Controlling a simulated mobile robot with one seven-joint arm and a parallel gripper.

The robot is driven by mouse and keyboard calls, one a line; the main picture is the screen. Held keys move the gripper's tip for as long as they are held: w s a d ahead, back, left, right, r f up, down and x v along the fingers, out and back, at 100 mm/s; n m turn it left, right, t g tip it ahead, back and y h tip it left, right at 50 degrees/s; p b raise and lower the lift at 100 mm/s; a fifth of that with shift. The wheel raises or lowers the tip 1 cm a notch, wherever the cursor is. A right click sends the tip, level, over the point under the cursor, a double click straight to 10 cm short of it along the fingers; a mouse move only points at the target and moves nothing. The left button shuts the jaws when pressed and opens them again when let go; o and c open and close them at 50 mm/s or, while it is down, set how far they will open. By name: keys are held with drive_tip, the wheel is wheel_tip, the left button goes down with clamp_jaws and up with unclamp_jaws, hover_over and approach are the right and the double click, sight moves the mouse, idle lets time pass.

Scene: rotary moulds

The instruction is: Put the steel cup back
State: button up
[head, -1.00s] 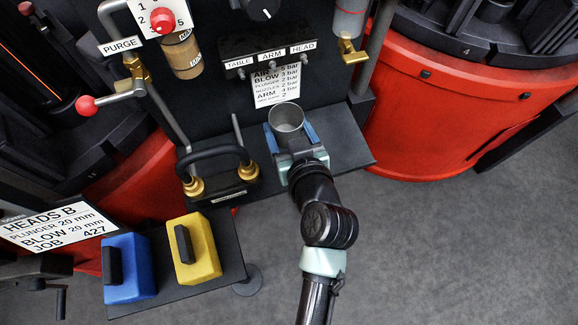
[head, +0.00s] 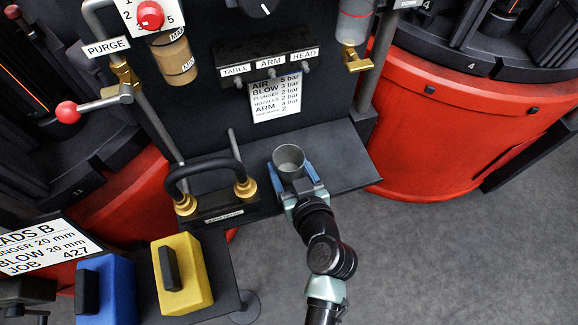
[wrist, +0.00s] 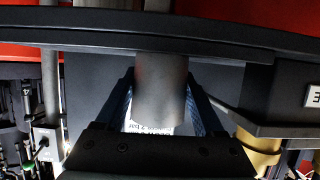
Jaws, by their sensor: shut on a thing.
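The steel cup (head: 289,163) is a grey metal cylinder with its open mouth up, in the middle of the head view. My gripper (head: 292,182) has its blue fingers on either side of the cup and is shut on it. In the wrist view the cup (wrist: 161,88) stands between the two blue fingers. The cup is over or on the dark shelf (head: 342,165) below the black panel. I cannot tell whether its bottom touches the shelf. The cup's lower part is hidden by my gripper in the head view.
A black hose with brass fittings (head: 244,187) stands left of the cup. A yellow block (head: 192,270) and a blue block (head: 118,292) with black handles sit on a lower shelf at front left. A red drum (head: 465,130) is at right. The shelf right of the cup is clear.

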drive_tip(key=shift+r, duration=0.1)
drive_tip(key=o, duration=1.6)
drive_tip(key=shift+c, duration=0.2)
drive_tip(key=shift+r, duration=0.15)
drive_tip(key=v, duration=1.2)
